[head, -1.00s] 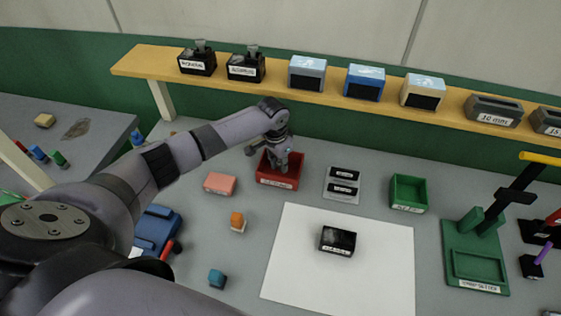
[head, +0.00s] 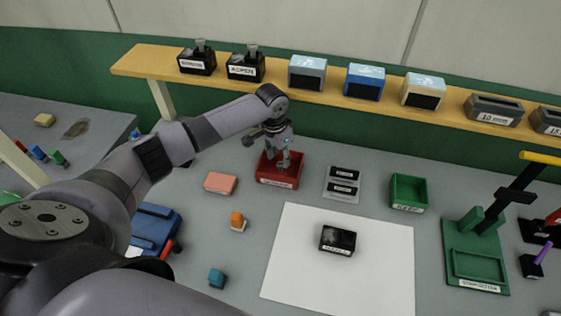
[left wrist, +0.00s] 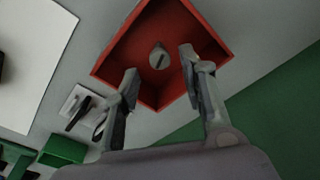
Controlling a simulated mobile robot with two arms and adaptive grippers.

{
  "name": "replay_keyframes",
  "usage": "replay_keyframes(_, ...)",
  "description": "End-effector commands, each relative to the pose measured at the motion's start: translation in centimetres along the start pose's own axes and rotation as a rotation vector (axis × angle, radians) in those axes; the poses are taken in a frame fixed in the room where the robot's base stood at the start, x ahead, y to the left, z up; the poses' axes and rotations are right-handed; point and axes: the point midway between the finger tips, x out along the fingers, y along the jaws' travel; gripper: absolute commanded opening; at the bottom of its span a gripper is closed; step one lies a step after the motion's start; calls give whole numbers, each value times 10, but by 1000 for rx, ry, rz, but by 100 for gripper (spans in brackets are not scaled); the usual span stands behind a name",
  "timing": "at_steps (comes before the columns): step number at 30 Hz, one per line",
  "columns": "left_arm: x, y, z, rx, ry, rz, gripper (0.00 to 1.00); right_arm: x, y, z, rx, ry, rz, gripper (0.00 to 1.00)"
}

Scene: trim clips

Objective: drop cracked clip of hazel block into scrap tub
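The red tub (head: 279,182) stands at the back middle of the bench; its label is too small to read. My left gripper (head: 278,160) is over the tub, pointing down, its fingers apart. In the left wrist view, a small round pale piece with a dark slot (left wrist: 158,56), seemingly the clip, shows against the tub's inside, between the open fingertips as seen; neither finger touches it. A black block (head: 338,240) with an unreadable label lies on the white sheet (head: 300,275); I cannot tell whether it is the hazel block. My right gripper is not in view.
A green tub (head: 409,193) and a grey plate with two black pieces (head: 343,184) stand right of the red tub. A pink block (head: 220,183) is to its left. The yellow shelf (head: 275,80) with several boxes runs behind.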

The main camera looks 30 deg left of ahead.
Motion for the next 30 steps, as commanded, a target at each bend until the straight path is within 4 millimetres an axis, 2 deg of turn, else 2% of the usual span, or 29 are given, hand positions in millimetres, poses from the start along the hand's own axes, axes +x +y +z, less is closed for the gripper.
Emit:
replay_keyframes(6,-48,-1,-1,1,4,-1,38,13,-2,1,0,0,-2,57)
replay_keyframes(13,-84,0,0,0,2,0,38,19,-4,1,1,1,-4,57)
replay_keyframes(18,-92,0,0,-1,0,-1,38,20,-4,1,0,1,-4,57)
replay_keyframes(30,-93,0,0,0,-1,0,38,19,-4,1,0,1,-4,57)
